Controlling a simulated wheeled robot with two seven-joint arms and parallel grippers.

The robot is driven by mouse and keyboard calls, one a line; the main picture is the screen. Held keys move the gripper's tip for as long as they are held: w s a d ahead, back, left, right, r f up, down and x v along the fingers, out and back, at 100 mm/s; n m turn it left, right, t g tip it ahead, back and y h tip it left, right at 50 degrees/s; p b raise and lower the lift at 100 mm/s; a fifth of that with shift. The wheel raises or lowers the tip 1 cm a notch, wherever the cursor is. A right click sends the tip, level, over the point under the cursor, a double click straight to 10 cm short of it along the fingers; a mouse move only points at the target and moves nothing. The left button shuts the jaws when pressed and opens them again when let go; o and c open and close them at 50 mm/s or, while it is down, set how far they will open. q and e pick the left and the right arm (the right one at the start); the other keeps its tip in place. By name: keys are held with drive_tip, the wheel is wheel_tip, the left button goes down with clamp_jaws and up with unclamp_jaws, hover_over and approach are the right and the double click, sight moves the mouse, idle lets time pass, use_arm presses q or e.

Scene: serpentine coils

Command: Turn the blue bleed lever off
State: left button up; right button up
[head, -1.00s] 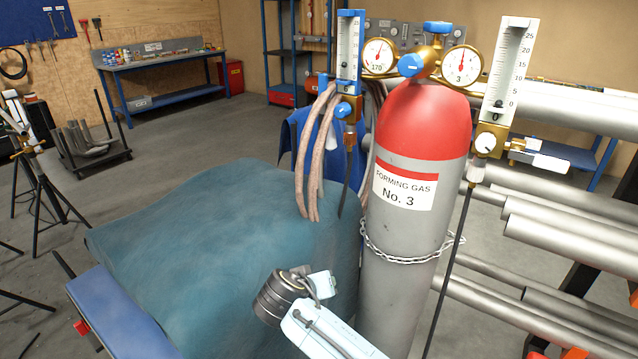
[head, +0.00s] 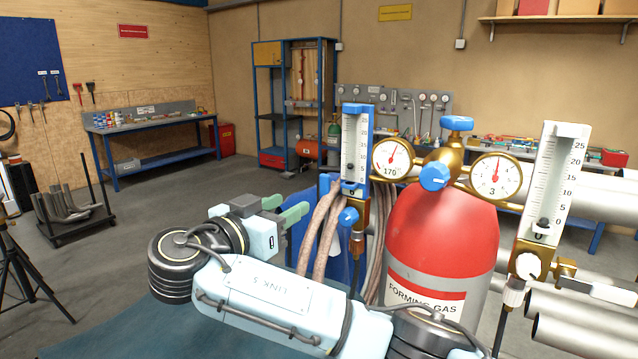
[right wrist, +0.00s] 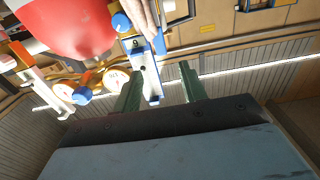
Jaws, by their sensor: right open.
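The blue-framed flowmeter (head: 355,150) stands left of the red-topped gas cylinder (head: 440,235). A blue lever-like piece (head: 326,186) sits close to its lower left side and looks roughly upright; hoses partly cover the area below. A round blue knob (head: 348,216) is under the flowmeter. My right gripper (head: 288,207) is open and empty, its green fingers pointing right, just left of the hoses and apart from the lever. In the right wrist view, the flowmeter (right wrist: 146,72) appears beyond and between the open fingers (right wrist: 161,88), with the blue lever piece (right wrist: 158,41) beside it. My left gripper is out of view.
Pinkish hoses (head: 318,235) hang between my right gripper and the cylinder. Two gauges (head: 393,158) and a blue-topped brass valve (head: 456,124) sit above the cylinder. A white flowmeter (head: 553,180) with a white lever (head: 612,291) stands at right.

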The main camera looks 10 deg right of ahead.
sight(323, 186)
drive_tip(key=p+x, duration=0.3)
drive_tip(key=x, duration=0.7)
drive_tip(key=shift+s, duration=0.1)
drive_tip(key=shift+w+d+p, duration=0.4)
drive_tip(key=shift+w+d, duration=0.05)
drive_tip(key=shift+w+f, duration=0.1)
drive_tip(key=shift+c, duration=0.4)
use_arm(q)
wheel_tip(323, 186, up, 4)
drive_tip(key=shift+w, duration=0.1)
use_arm(e)
clamp_jaws()
